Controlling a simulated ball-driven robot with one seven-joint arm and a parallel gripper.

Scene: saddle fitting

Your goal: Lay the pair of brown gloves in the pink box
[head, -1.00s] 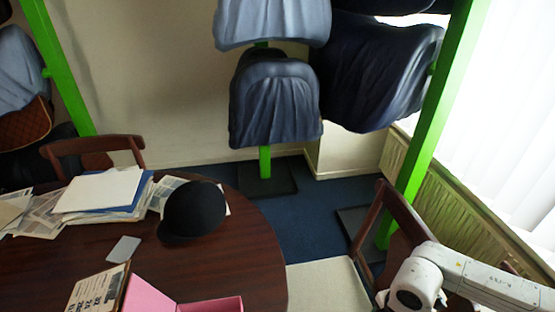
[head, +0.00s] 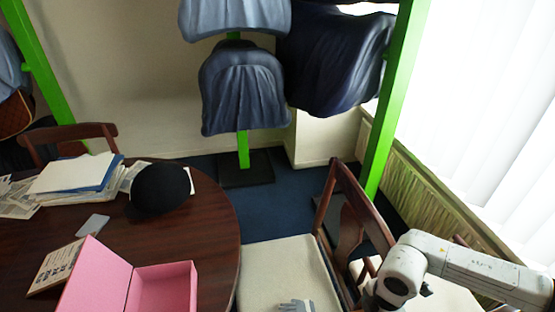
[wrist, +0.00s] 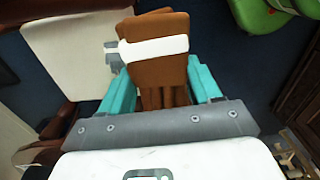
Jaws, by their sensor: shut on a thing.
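The pair of brown gloves (wrist: 152,32), with a white band around it, is held between the teal fingers of my gripper (wrist: 161,68) in the wrist view. My gripper is shut on the gloves, and their fingers point back toward the palm. The pink box (head: 164,289) stands open at the front of the round table in the head view, its lid tilted back to the left. The lower part of the box is cut off by the picture edge. The gloves and my gripper are out of the head view.
A dark round table (head: 214,224) bears a black riding hat (head: 158,190), papers (head: 75,176), a grey card (head: 93,224) and a booklet (head: 55,267). A wooden chair (head: 350,205) stands near my arm.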

